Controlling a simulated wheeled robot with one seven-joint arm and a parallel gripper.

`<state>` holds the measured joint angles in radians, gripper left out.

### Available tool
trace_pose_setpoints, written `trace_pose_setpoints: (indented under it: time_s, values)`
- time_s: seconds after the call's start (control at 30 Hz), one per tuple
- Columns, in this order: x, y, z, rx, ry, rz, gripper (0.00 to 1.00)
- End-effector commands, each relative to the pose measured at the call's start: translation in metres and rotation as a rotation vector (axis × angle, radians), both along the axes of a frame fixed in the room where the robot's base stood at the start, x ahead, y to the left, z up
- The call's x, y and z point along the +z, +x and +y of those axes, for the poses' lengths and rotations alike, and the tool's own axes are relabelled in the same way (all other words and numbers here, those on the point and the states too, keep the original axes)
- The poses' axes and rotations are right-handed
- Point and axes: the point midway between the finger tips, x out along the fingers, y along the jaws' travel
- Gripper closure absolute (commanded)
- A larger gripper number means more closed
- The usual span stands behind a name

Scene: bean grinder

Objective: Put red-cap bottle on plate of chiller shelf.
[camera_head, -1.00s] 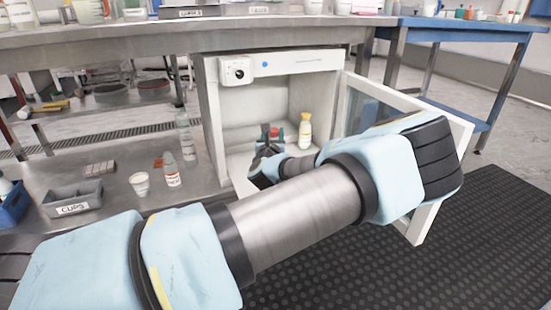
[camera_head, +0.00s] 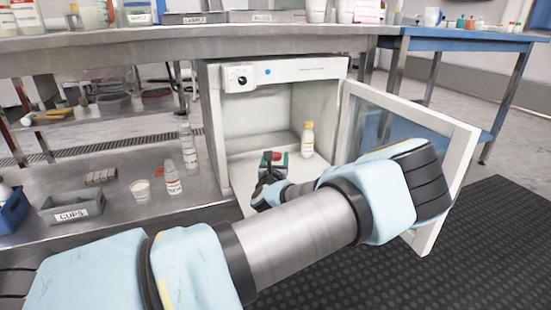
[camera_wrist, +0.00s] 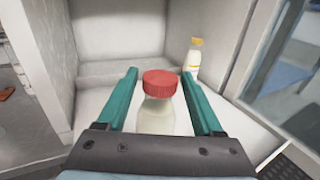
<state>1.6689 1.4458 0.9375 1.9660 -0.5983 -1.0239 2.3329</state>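The red-cap bottle, with its bright red cap and pale body, is upright between the teal fingers of my gripper (camera_wrist: 160,78) in the wrist view; its cap (camera_wrist: 161,82) faces the camera. In the head view the gripper (camera_head: 274,163) and the bottle's cap (camera_head: 278,156) are inside the front of the open chiller (camera_head: 215,130). I cannot tell whether the bottle touches the pale chiller floor (camera_head: 245,170). No separate plate can be made out.
A yellow-cap bottle (camera_head: 307,138) stands farther back on the right in the chiller, and also shows in the wrist view (camera_wrist: 193,58). The glass door (camera_head: 440,185) stands open on the right. Left of the chiller are bottles (camera_head: 189,150), a cup (camera_head: 141,190) and a cups bin (camera_head: 72,206).

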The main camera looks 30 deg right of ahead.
Motion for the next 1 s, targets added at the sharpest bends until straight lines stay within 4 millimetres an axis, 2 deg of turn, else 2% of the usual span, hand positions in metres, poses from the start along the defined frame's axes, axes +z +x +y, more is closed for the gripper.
trace_pose_setpoints:
  time_s: [0.07,0.37,0.43,0.57,0.8,1.0]
  values:
    - [0.000,0.000,0.000,0.000,0.000,0.000,0.22]
    - [0.004,0.000,0.000,0.000,-0.001,0.001,0.22]
    - [0.003,-0.005,0.003,-0.001,0.002,0.001,0.22]
    - [0.004,-0.023,0.014,-0.001,0.002,0.002,0.22]
    - [0.004,-0.067,0.041,-0.002,0.003,0.001,0.22]
    - [0.003,-0.092,0.058,-0.001,0.003,0.001,0.22]
